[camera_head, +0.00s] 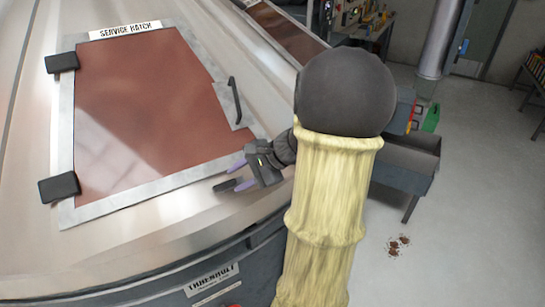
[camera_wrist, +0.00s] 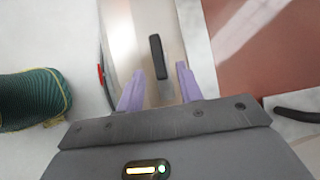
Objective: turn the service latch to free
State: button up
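The service hatch (camera_head: 140,105) is a red-brown panel in a grey frame on a metal casing. A small dark bar (camera_head: 223,186), which looks like the service latch, lies on the casing just off the hatch's lower right corner. In the wrist view the bar (camera_wrist: 157,57) stands nearly upright in the picture, just beyond my fingertips. My gripper (camera_head: 240,175) is beside it, its two purple fingers apart and empty. In the wrist view my gripper (camera_wrist: 160,76) points at the bar, which lines up with the gap. I cannot tell whether the fingers touch it.
A dark curved handle (camera_head: 236,101) sits on the hatch's right edge, and also shows in the wrist view (camera_wrist: 295,115). Black hinges (camera_head: 60,188) are on the left edge. A grey bin (camera_head: 403,164) stands behind my arm. Bare floor (camera_head: 470,190) lies at right.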

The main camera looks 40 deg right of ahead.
jog(key=v, duration=1.3)
jog(key=shift+b, duration=0.3)
jog(key=a+f+n+g+h, duration=0.2)
jog(key=a+f+n+h, duration=0.1)
jog(key=a+f+n, duration=0.5)
jog(key=s+a+f+n+g+h, duration=0.1)
jog(key=a+f+n+g+h, duration=0.2)
jog(key=a+f+n, duration=0.5)
jog(key=a+n, duration=0.1)
jog(key=a, duration=0.6)
jog(key=shift+n, duration=0.4)
